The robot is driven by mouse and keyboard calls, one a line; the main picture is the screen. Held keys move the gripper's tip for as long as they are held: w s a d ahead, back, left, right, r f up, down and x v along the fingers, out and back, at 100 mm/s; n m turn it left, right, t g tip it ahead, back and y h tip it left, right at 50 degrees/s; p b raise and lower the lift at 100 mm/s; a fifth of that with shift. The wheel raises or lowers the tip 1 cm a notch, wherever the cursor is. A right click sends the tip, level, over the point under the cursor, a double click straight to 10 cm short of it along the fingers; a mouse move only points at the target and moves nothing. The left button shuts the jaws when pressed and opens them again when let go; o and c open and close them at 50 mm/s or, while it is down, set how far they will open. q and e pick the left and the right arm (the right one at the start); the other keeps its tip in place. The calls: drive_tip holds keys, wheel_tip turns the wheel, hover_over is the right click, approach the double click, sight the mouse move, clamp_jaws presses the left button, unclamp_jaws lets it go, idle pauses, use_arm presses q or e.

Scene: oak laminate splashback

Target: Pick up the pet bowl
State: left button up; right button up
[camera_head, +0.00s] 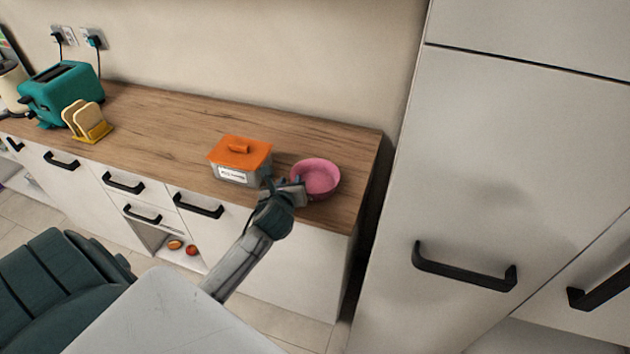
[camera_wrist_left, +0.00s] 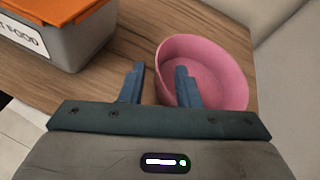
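The pink pet bowl (camera_head: 316,178) stands upright near the right end of the wooden counter. It also shows in the left wrist view (camera_wrist_left: 222,75). My left gripper (camera_head: 287,188) is at the bowl's near left side. In the left wrist view my left gripper (camera_wrist_left: 159,70) is open with a gap between its fingers. One finger appears over the inside of the bowl and the other outside its left wall, with the rim between them. I cannot tell whether either finger touches the bowl. My right gripper is not in view.
A grey food box with an orange lid (camera_head: 239,158) stands just left of the bowl, close to my left gripper. A toast rack (camera_head: 88,122) and a green toaster (camera_head: 62,92) are farther left. A tall white cabinet (camera_head: 510,150) rises right of the counter (camera_head: 170,125). The counter's middle is clear.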

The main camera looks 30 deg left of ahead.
sight(292, 178)
use_arm(q)
drive_tip(key=x, duration=0.3)
drive_tip(key=shift+w+a+f, duration=0.1)
drive_tip(key=shift+w, duration=0.05)
clamp_jaws()
idle(0.3)
